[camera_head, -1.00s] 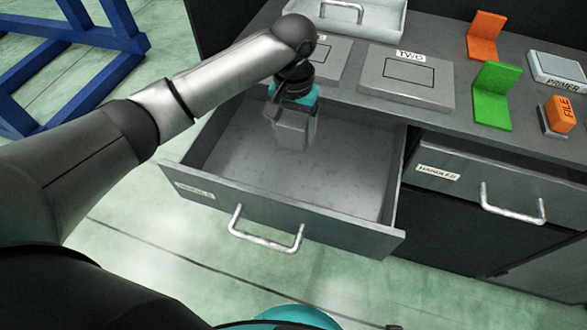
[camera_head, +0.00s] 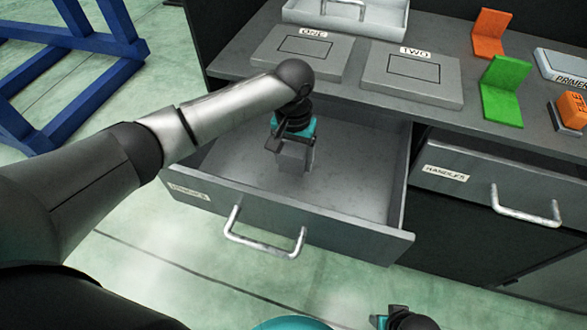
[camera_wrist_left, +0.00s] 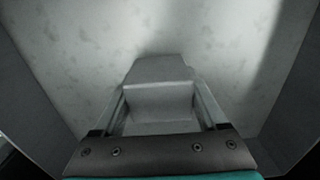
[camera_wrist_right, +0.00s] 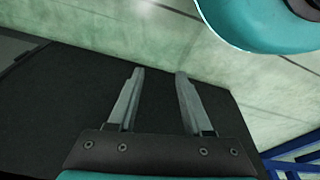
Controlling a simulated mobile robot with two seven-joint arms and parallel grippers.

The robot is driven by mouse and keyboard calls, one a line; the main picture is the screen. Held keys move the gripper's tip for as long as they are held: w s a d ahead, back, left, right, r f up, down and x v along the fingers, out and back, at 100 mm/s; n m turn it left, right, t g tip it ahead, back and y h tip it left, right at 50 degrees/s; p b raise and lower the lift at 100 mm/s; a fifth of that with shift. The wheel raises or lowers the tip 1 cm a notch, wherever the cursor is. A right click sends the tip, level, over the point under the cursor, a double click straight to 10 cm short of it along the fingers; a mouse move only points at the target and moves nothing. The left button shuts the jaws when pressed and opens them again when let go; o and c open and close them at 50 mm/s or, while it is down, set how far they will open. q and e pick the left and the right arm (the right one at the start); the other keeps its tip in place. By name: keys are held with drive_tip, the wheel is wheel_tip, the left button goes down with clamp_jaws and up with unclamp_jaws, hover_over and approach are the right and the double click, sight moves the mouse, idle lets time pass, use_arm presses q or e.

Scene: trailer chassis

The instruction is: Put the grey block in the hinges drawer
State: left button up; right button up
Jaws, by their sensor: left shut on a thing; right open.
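The grey block (camera_wrist_left: 160,88) is between the fingers of my left gripper (camera_head: 293,160), which is shut on it. The gripper points down inside the open drawer (camera_head: 345,185). The block also shows in the head view (camera_head: 292,156); whether it touches the drawer floor I cannot tell. The label on this drawer's front (camera_head: 188,191) is too small to read. My right gripper (camera_wrist_right: 156,75) is open and empty in the right wrist view, away from the drawer, over the floor and a dark surface.
A shut drawer labelled HANDLES (camera_head: 470,175) is to the right. On the worktop are plates ONE (camera_head: 303,52) and TWO (camera_head: 412,74), a white tray (camera_head: 345,25), a green bracket (camera_head: 503,92), an orange bracket (camera_head: 493,35) and an orange FILE block (camera_head: 573,108). A blue frame (camera_head: 75,60) stands at left.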

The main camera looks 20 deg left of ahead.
sight(293, 148)
use_arm(q)
wheel_tip(293, 148, down, 3)
drive_tip(key=shift+r+b, duration=0.2)
drive_tip(key=shift+b, duration=0.45)
drive_tip(key=shift+f+b, duration=0.3)
drive_tip(key=shift+f, duration=0.35)
use_arm(e)
drive_tip(key=shift+t, duration=0.3)
drive_tip(key=shift+w+a+r, duration=0.1)
drive_tip(key=shift+w+r, duration=0.25)
drive_tip(key=shift+r, duration=0.3)
drive_tip(key=shift+w+a+r, duration=0.1)
drive_tip(key=shift+w+r, duration=0.2)
drive_tip(key=shift+r, duration=0.35)
drive_tip(key=shift+w+a+r, duration=0.1)
drive_tip(key=shift+w+r, duration=0.25)
drive_tip(key=shift+r, duration=0.3)
use_arm(q)
drive_tip(key=o, duration=1.5)
drive_tip(key=shift+f, duration=0.15)
drive_tip(key=shift+c, duration=0.2)
use_arm(e)
drive_tip(key=shift+f, duration=0.1)
